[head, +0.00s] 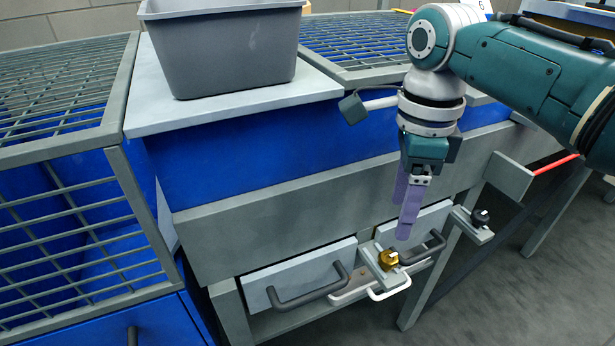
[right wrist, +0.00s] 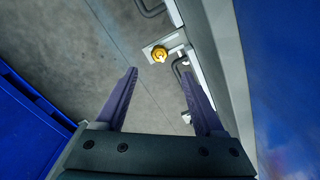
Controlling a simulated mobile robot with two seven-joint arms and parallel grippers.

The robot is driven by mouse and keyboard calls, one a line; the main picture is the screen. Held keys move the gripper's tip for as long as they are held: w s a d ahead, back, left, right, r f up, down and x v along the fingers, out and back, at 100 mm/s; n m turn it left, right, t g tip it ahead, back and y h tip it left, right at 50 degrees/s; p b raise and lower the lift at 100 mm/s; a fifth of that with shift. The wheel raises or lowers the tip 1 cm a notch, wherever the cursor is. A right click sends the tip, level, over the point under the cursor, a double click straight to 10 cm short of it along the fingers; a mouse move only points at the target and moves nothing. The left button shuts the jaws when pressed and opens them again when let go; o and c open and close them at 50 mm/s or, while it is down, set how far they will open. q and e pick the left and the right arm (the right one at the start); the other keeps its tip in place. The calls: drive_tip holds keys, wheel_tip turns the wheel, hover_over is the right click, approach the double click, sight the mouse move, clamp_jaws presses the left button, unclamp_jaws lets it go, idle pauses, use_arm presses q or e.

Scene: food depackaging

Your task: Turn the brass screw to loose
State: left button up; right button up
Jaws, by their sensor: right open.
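The brass screw (head: 388,258) sits on a small grey plate (head: 372,262) between two grey drawer fronts under the bench. It also shows in the right wrist view (right wrist: 159,54), beyond the fingertips and between their lines. My right gripper (head: 408,225) points down above the screw and slightly to its right in the head view. Its purple fingers are apart and empty in the right wrist view (right wrist: 160,75). The fingers do not touch the screw. My left gripper is in neither view.
Dark handles (head: 308,292) stick out from the drawers, and a white handle (head: 390,287) lies just below the screw. A black knob (head: 480,217) on a plate is to the right. A grey bin (head: 225,50) stands on the bench top. The floor at right is clear.

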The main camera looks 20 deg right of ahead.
sight(389, 257)
wheel_tip(389, 257, down, 10)
drive_tip(key=b, duration=0.5)
drive_tip(key=shift+s, duration=0.1)
drive_tip(key=shift+r, duration=0.1)
drive_tip(key=shift+c, duration=0.3)
clamp_jaws()
